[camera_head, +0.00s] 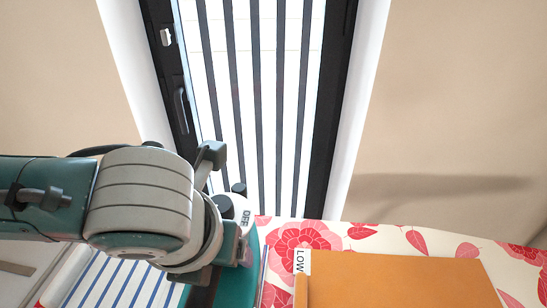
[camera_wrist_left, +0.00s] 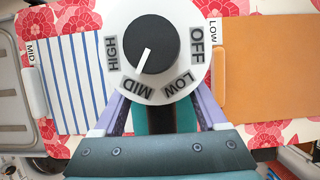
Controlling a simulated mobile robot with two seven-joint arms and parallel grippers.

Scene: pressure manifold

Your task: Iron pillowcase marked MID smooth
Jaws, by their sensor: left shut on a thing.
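A teal iron (camera_head: 249,272) carries a white dial plate marked OFF, LOW, MID and HIGH. Its black knob (camera_wrist_left: 151,43) has a white pointer directed near MID, slightly toward HIGH. My left gripper (camera_wrist_left: 158,115) is shut on the iron, its fingers at either side below the dial in the left wrist view. The blue-striped pillowcase (camera_wrist_left: 84,68) with a MID tag (camera_wrist_left: 32,55) lies to the left of the iron. It also shows partly behind my arm in the head view (camera_head: 112,284). The iron's soleplate is hidden. My right gripper is out of view.
An orange cloth (camera_head: 395,281) tagged LOW lies to the right of the iron. Both cloths lie on a board with a red floral cover (camera_head: 436,240). A grey metal frame (camera_wrist_left: 14,95) is at the left edge. A barred window stands behind the board.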

